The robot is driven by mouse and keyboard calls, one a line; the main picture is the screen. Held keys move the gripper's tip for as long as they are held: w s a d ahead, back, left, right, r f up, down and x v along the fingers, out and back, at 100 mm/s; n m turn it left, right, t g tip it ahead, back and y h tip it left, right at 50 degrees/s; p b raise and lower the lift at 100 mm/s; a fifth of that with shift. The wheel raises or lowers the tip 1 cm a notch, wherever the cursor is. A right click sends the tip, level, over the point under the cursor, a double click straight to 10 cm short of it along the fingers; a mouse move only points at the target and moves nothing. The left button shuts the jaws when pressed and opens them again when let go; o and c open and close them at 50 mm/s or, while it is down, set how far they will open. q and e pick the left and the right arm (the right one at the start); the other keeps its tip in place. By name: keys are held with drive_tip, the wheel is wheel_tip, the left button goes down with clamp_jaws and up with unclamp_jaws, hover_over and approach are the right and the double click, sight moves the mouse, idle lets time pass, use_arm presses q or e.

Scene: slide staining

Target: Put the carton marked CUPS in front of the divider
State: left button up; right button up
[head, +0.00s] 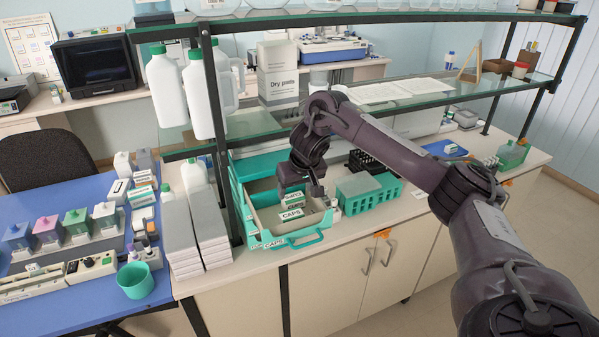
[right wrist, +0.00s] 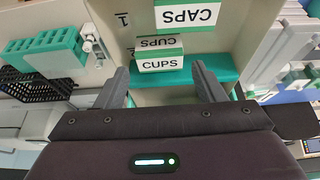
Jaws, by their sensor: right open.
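The carton marked CUPS (right wrist: 162,64) is small, white and green, and lies inside the open drawer (head: 265,221) of a teal cabinet. In the head view the CUPS carton (head: 292,198) is partly under my right gripper (head: 300,189). That gripper is open and points down into the drawer. In the right wrist view its fingertips (right wrist: 160,80) lie to either side of the carton's near end, with no grip on it. A carton marked CAPS (head: 292,214) sits nearer the drawer front; it also shows in the wrist view (right wrist: 187,15). My left gripper is out of view.
A teal rack (head: 368,194) stands right of the drawer. White boxes (head: 210,232) and a shelf post stand close on its left. A glass shelf (head: 250,122) hangs above and behind. A teal cup (head: 136,281) stands on the blue mat at left.

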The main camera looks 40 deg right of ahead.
drive_tip(key=v, duration=0.5)
drive_tip(key=shift+r, duration=0.1)
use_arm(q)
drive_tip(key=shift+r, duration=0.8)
use_arm(e)
drive_tip(key=shift+v, duration=0.75)
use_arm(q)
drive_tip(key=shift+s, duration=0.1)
use_arm(e)
drive_tip(key=shift+s, duration=0.15)
